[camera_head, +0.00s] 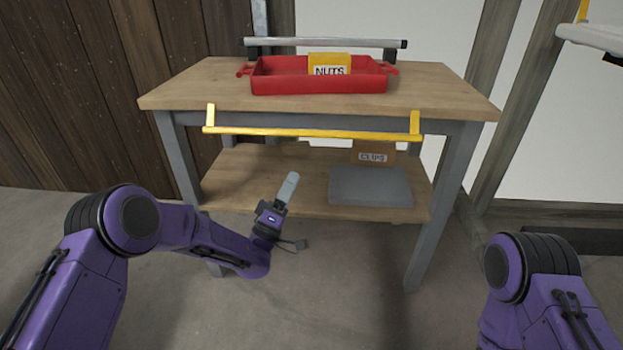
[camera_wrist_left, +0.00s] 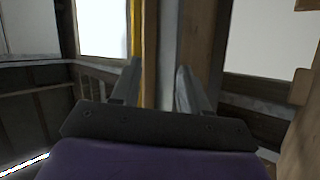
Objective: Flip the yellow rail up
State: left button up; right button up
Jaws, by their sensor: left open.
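The yellow rail (camera_head: 310,133) hangs along the front of the wooden cart, just below the top's front edge, held by a short yellow arm at each end. My left gripper (camera_head: 290,180) is in front of the cart, below the rail and left of its middle, apart from it. In the left wrist view its two fingers (camera_wrist_left: 155,88) stand apart with nothing between them. A yellow upright strip shows beyond the left finger there; I cannot tell what it belongs to. My right gripper is not in view; only part of my right arm shows at the lower right.
On the cart top (camera_head: 440,95) stand a red tray (camera_head: 318,84) with a yellow NUTS box (camera_head: 329,65) and a grey bar (camera_head: 325,43) behind it. The lower shelf (camera_head: 260,185) bears a grey case (camera_head: 370,187) and a CLIPS box (camera_head: 373,153). The floor in front is clear.

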aim_at(310, 132)
pick_arm(q)
jog(key=w+d+r+h, duration=0.1)
jog(key=w+r, duration=0.1)
jog(key=r, duration=0.1)
jog(key=w+d+r+m+h, duration=0.1)
jog(key=w+r, duration=0.1)
jog(key=r, duration=0.2)
jog(key=w+d+r+h+b, duration=0.1)
jog(key=w+d+r+h, duration=0.1)
jog(key=r, duration=0.2)
jog(key=shift+r+m, duration=0.1)
jog(key=shift+m, duration=0.3)
grip_shut()
